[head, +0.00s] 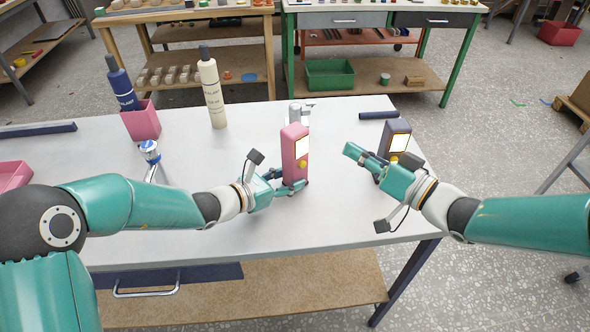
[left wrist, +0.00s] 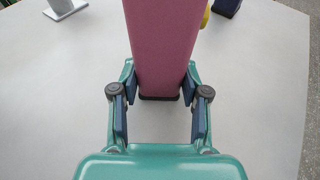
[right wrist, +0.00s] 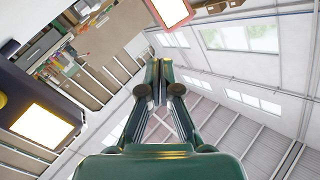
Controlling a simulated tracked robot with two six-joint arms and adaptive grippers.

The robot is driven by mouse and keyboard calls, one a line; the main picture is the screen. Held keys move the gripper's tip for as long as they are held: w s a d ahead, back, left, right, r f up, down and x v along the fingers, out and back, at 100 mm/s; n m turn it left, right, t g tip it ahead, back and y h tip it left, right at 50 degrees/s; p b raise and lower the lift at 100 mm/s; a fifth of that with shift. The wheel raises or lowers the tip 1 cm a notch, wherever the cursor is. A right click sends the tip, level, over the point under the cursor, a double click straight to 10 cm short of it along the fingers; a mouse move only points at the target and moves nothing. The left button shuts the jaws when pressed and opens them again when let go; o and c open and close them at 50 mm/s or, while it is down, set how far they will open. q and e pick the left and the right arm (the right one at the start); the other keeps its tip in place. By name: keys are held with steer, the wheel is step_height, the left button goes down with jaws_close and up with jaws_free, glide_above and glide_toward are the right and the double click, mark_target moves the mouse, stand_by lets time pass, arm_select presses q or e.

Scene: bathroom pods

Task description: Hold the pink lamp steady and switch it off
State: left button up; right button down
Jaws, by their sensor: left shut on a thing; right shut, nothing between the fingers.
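The pink lamp (head: 291,157) stands upright on the white table with its panel lit. A yellow button (head: 302,164) is on its side below the panel. My left gripper (head: 291,187) is shut on the lamp near its base; the left wrist view shows the fingers on both sides of the pink body (left wrist: 162,45). My right gripper (head: 350,151) is shut and empty, to the right of the lamp and apart from it. In the right wrist view its closed fingertips (right wrist: 158,75) show below the lamp's lit panel (right wrist: 172,10).
A dark lamp (head: 397,133), also lit, stands close behind my right gripper and fills the left of the right wrist view (right wrist: 35,115). A pink holder (head: 142,122) with a blue bottle, a cream bottle (head: 212,95) and a chrome tap (head: 150,153) stand to the left.

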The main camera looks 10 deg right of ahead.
mark_target(302, 164)
steer(key=s+a+f+g, duration=0.1)
steer(key=s+a+f, duration=0.1)
steer(key=a, duration=0.1)
steer(key=s+a+f+g+y, duration=0.1)
steer(key=s+a+f, duration=0.1)
steer(key=a+f, duration=0.1)
steer(key=s+a+f+n+g, duration=0.1)
steer(key=s+a+f, duration=0.2)
steer(key=shift+a+f+g+y, duration=0.2)
steer(key=shift+g+y, duration=0.1)
steer(key=shift+y, duration=0.1)
steer(key=w, duration=0.7)
steer(key=shift+w+a, duration=0.35)
steer(key=shift+a, duration=0.05)
steer(key=shift+w, duration=0.4)
steer(key=shift+w, duration=0.15)
steer(key=shift+w+a+r, duration=0.1)
steer(key=shift+w, duration=0.15)
steer(key=shift+w, duration=0.75)
stand_by(0.7)
steer(key=shift+s, duration=0.15)
steer(key=shift+s, duration=1.05)
